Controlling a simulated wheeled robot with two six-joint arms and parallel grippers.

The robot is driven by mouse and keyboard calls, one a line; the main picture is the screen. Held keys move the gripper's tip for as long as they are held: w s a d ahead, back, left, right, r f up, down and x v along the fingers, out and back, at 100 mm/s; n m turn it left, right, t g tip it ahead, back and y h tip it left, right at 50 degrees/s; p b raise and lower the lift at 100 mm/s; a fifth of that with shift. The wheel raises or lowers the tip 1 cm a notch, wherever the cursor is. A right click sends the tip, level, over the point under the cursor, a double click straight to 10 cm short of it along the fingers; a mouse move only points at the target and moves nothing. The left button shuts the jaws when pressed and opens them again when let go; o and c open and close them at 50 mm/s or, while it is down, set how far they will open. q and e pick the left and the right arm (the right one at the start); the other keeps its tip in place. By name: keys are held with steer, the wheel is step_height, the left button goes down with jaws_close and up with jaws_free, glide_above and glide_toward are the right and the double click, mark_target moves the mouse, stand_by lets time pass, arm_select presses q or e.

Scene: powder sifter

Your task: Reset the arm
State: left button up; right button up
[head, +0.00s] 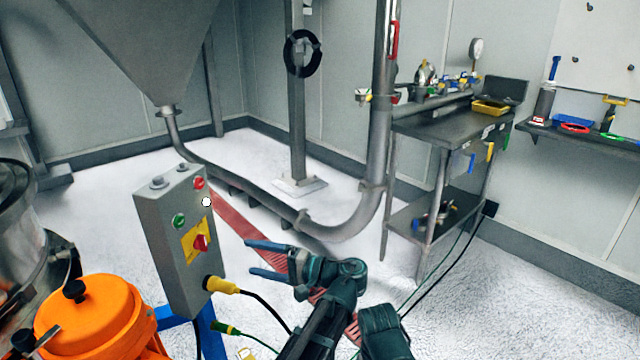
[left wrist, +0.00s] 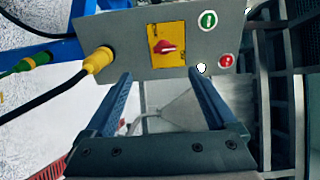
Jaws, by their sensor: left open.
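My left gripper (head: 250,258) is open and empty in the middle of the head view. Its two blue fingers point left, toward the grey control box (head: 163,255), with a gap between them and the box in the picture. In the left wrist view the open fingers (left wrist: 160,76) frame the space below the box's yellow plate (left wrist: 178,40), which bears a red rotary switch (left wrist: 165,46). A green button (left wrist: 207,20) and a red button (left wrist: 226,61) also show on the box. My right gripper is not in view.
An orange machine part (head: 105,315) stands at the lower left. A metal table (head: 425,135) with tools stands at the right. White floor lies between.

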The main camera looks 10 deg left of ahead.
arm_select(q)
steer(key=s+a+f+g+h, duration=0.1)
steer(key=s+a+f+h, duration=0.15)
steer(key=f, duration=0.25)
steer(key=s+a+f+h, duration=0.1)
steer(key=f+h, duration=0.2)
steer(key=f, duration=0.1)
steer(key=s+d+f+n+h, duration=0.1)
steer(key=s+d+f+h, duration=0.2)
steer(key=d+f+h, duration=0.25)
steer(key=s+d+f+n+h, duration=0.1)
steer(key=s+d+f+h, duration=0.25)
steer(key=f+h, duration=0.35)
steer(key=s+d+r+m+p, duration=0.1)
steer(key=d+r+p, duration=0.3)
steer(key=r+p, duration=0.4)
steer(key=s+d+r+m+g+y+p, duration=0.1)
steer(key=d+r+p, duration=0.3)
steer(key=r+p, duration=0.5)
steer(key=s+d+r+m+p, duration=0.1)
steer(key=d+r+p, duration=0.3)
steer(key=r+p, duration=0.4)
steer(key=shift+s+r+m+g+y+p, duration=0.3)
steer(key=shift+s+r+m+p, duration=0.15)
steer(key=shift+s, duration=0.4)
steer(key=shift+c, duration=0.2)
